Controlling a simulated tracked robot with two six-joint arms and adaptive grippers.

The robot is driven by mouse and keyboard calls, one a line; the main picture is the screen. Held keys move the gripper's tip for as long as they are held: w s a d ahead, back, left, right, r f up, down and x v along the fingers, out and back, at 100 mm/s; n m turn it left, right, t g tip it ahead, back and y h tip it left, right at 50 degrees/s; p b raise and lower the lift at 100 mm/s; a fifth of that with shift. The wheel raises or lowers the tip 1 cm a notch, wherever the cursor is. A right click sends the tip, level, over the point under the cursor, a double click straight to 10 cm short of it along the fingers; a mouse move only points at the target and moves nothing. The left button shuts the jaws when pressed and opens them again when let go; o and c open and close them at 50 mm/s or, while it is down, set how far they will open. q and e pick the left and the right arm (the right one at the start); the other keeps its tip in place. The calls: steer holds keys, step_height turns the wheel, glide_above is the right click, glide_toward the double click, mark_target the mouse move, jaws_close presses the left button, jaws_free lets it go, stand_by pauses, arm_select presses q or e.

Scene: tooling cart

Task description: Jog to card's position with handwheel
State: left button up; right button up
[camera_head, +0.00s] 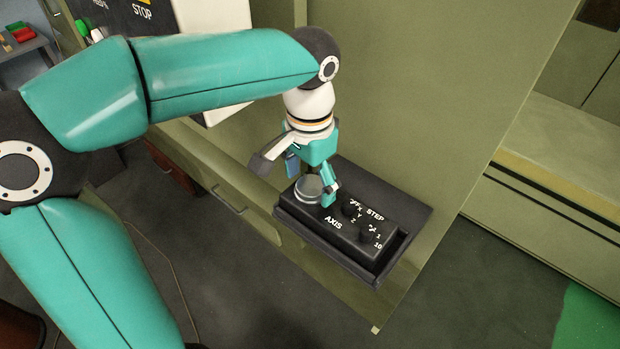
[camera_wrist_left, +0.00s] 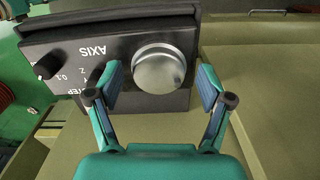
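The handwheel (camera_head: 309,187) is a round silver knob on a black pendant box (camera_head: 345,232) marked AXIS and STEP. In the left wrist view the handwheel (camera_wrist_left: 159,68) shows in full near the middle. My left gripper (camera_head: 312,187) is over the box from above; in the left wrist view its fingers (camera_wrist_left: 160,85) are spread apart, one on each side of the handwheel's near part. I cannot tell whether either finger touches it. The axis and step knobs (camera_head: 368,234) sit beside the handwheel. No card shows. My right gripper is not in view.
The box lies in a dark tray (camera_head: 405,250) fixed to an olive green cabinet (camera_head: 420,100). A blue-grey table (camera_head: 20,50) with small colored items stands at the far left. Dark floor lies below.

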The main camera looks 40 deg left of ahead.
mark_target(310, 185)
arm_select(q)
steer(key=shift+r, duration=0.1)
step_height(310, 185, up, 12)
stand_by(0.7)
steer(key=shift+f, duration=0.25)
